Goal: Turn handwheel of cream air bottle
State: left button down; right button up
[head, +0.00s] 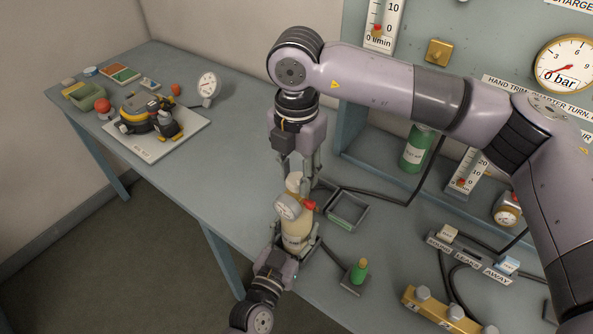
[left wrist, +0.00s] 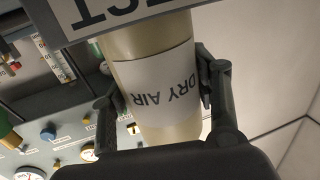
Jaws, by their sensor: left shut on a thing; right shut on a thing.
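The cream air bottle (head: 296,230) stands upright near the front edge of the bench, with a small gauge (head: 286,207) and a red part (head: 310,205) near its top. Its pale handwheel (head: 294,181) is uppermost. My right gripper (head: 300,178) points down from above and is shut on the handwheel; its fingers partly hide it. My left gripper (head: 299,246) comes in low from the front and is shut around the bottle's body. In the left wrist view, the two fingers lie on either side of the bottle (left wrist: 150,55), which bears a DRY AIR label.
An open grey tray (head: 347,210) and a small green-topped item (head: 358,272) stand right of the bottle. A green bottle (head: 416,148), hoses and a gauge panel (head: 460,60) are behind. A breathing set lies on a white board (head: 185,140) at far left. Bare bench (head: 235,180) lies between.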

aim_at(297, 178)
jog(key=m, duration=0.5)
jog(key=shift+w+m, duration=0.1)
jog(key=shift+m, duration=0.3)
jog(key=m, duration=0.5)
jog(key=shift+m, duration=0.3)
jog(key=o, duration=1.2)
jog(key=shift+c, duration=0.2)
notch_tip(297, 178, up, 12)
